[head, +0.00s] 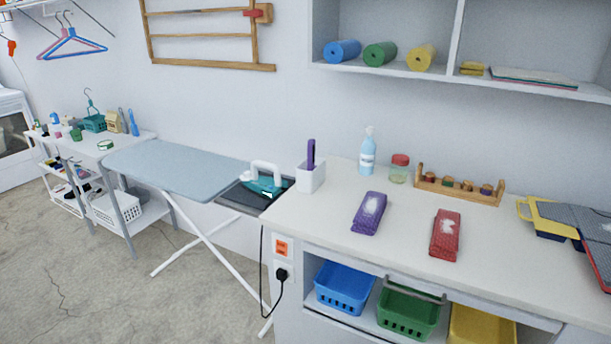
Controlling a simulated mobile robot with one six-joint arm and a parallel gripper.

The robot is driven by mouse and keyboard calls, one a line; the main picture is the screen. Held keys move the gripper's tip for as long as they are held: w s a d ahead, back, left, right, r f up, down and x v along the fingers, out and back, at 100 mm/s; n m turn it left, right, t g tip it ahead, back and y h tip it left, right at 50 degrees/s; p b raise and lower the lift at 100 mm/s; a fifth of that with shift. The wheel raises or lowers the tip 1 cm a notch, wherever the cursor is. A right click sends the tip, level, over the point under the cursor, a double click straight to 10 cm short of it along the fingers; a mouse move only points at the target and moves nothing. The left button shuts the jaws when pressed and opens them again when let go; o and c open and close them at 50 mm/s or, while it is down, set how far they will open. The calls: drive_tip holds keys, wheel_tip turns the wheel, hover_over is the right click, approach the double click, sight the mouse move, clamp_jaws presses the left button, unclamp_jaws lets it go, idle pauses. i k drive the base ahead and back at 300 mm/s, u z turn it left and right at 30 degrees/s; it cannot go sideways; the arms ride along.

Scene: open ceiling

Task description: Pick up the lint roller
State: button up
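I cannot make out a lint roller for certain. A purple upright handle (311,154) stands in a white square cup (311,177) at the left end of the white counter (325,222); what it belongs to is hidden in the cup. A slim blue upright item (134,123) stands on the far left shelf unit and is too small to identify. My gripper is not in view.
An ironing board (180,168) with a teal iron (265,183) adjoins the counter's left end. The counter holds a spray bottle (368,155), a jar (399,169), a wooden spool rack (458,187), a purple bundle (369,213) and a red bundle (445,236).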

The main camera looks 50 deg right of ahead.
sight(311, 143)
drive_tip(key=z, duration=0.1)
drive_tip(key=i, duration=0.95)
drive_tip(key=u, duration=0.05)
